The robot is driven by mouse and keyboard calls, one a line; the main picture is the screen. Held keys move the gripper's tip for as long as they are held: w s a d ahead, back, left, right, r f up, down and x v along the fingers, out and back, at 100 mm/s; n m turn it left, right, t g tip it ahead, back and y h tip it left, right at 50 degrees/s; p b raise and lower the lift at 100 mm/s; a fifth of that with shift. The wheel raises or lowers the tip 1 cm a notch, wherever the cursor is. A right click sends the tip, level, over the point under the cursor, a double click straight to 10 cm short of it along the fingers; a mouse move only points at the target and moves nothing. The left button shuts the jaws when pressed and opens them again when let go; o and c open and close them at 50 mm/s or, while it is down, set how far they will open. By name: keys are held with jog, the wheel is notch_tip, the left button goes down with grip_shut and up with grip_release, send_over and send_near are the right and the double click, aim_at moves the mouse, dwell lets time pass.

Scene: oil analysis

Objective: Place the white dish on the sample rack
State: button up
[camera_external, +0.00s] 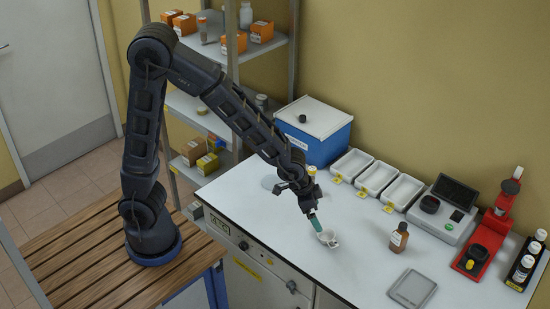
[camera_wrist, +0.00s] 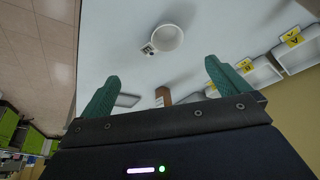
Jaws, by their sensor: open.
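The white dish (camera_external: 328,239) is small and round and sits on the white bench top near its front edge. In the wrist view the white dish (camera_wrist: 168,38) appears beyond the fingertips, with a small dark-marked tag at its side. My gripper (camera_external: 314,220) points down close to the dish, its green fingers just left of it in the external view. In the wrist view my gripper (camera_wrist: 160,78) is open with nothing between its fingers. A black rack (camera_external: 520,277) with several bottles stands at the far right; I cannot tell whether it is the sample rack.
A brown bottle (camera_external: 398,238) and a flat grey plate (camera_external: 412,289) are right of the dish. Behind are white trays (camera_external: 376,177), a blue box (camera_external: 313,140), a scale (camera_external: 440,225) and a red press (camera_external: 485,245). The bench around the dish is clear.

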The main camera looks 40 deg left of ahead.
jog(key=w+a+r+n, duration=0.1)
jog(key=a+r, duration=0.3)
jog(key=a, duration=0.3)
jog(key=a+r+n+t+y, duration=0.1)
jog(key=a+r+n, duration=0.1)
jog(key=a+r, duration=0.45)
jog(key=w+a+r+n, duration=0.1)
jog(key=a+r, duration=0.1)
jog(key=a, duration=0.7)
jog(key=s+a+r+n+y, duration=0.1)
jog(key=s+a+r+n, duration=0.1)
jog(key=s+a, duration=0.5)
jog(key=s+a+r+n+y, duration=0.1)
jog(key=s+a+r, duration=0.4)
jog(key=a, duration=0.6)
jog(key=shift+s+r+n+t, duration=0.15)
jog(key=shift+s+n+t, duration=0.15)
jog(key=shift+s+n, duration=0.65)
jog(key=shift+s+a, duration=0.15)
jog(key=shift+s, duration=0.15)
jog(key=shift+c, duration=1.1)
jog(key=shift+s+a, duration=0.1)
jog(key=c, duration=0.7)
jog(key=shift+c, duration=0.4)
